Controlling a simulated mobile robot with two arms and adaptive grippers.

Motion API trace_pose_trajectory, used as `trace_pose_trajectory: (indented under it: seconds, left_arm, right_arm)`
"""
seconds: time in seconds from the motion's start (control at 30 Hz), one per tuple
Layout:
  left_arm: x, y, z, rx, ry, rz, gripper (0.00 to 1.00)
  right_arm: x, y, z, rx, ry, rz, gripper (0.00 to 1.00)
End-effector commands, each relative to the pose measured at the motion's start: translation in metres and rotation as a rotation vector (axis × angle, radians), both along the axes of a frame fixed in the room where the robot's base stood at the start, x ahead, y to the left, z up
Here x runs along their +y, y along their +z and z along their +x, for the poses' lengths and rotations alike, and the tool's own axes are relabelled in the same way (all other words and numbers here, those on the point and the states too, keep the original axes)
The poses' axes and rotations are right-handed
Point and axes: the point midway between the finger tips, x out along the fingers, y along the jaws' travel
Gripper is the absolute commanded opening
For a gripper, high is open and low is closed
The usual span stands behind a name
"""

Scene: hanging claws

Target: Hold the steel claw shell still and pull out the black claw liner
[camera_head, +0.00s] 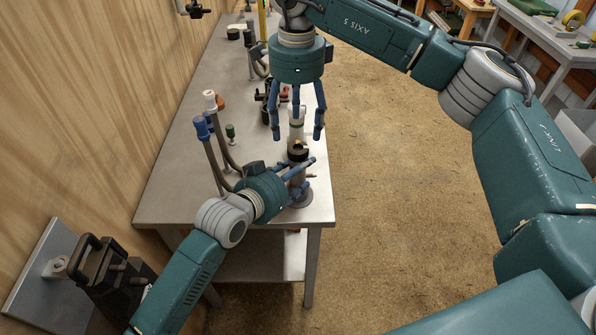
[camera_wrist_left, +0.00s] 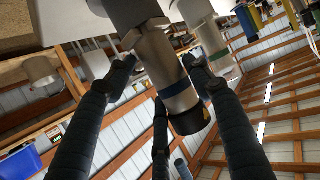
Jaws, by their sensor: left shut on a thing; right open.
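The steel claw shell (camera_head: 298,187) stands upright near the front right corner of the bench, partly hidden by my left gripper. The black claw liner (camera_head: 298,152) shows as a dark end at its top. The wrist view, where the bench is uppermost, shows the shell (camera_wrist_left: 160,62) with a blue band and the liner's black end (camera_wrist_left: 189,120). My left gripper (camera_head: 305,172) is shut around the shell from the left; its fingers (camera_wrist_left: 160,70) flank the shell. My right gripper (camera_head: 298,132) is open and empty, fingers pointing down, above and behind the liner.
A pale cylinder with a green band (camera_head: 297,116) stands just behind the shell, near my right fingers. Blue- and white-topped hoses (camera_head: 202,128) and a small green-topped item (camera_head: 230,131) are left on the metal bench (camera_head: 175,190). Open floor lies right of the bench.

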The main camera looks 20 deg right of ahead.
Motion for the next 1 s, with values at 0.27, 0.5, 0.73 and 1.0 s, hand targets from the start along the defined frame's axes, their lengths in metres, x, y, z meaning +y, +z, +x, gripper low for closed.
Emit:
trace_pose_trajectory:
  seconds: [0.27,0.5,0.73,1.0]
  left_arm:
    - [0.002,-0.004,0.000,0.006,0.001,0.007,0.53]
    - [0.001,-0.002,0.000,0.003,0.002,0.004,0.73]
    - [0.003,0.001,-0.002,-0.001,0.001,0.002,0.73]
    - [0.037,0.017,-0.029,0.000,0.002,0.003,0.73]
  right_arm:
    - [0.000,0.001,0.000,0.001,0.000,-0.001,0.64]
    - [0.000,0.000,0.000,0.001,0.000,-0.001,0.64]
    - [0.000,0.000,0.000,0.001,0.000,-0.001,0.64]
    - [0.000,0.000,0.000,0.001,0.000,-0.001,0.64]
